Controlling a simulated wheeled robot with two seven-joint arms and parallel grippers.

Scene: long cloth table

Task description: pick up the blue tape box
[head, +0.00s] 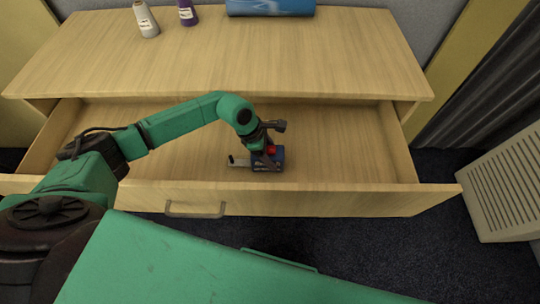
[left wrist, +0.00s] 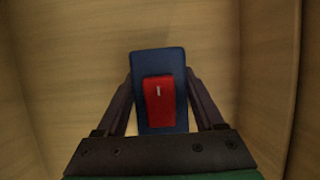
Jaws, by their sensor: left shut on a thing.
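The blue tape box (head: 280,157) is in the open drawer, near its front wall, with a red part on its top. In the left wrist view the blue tape box (left wrist: 158,62) stands between the two dark fingers, and the red part (left wrist: 159,101) faces the camera. My left gripper (head: 268,154) comes down from above and is shut on the box's two sides. Whether the box touches the drawer floor, I cannot tell. My right gripper is not in view.
The open wooden drawer (head: 345,150) has walls around the box and a metal handle (head: 195,209) in front. A grey bottle (head: 145,19), a purple bottle (head: 187,12) and a blue object (head: 270,7) are on the dresser top.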

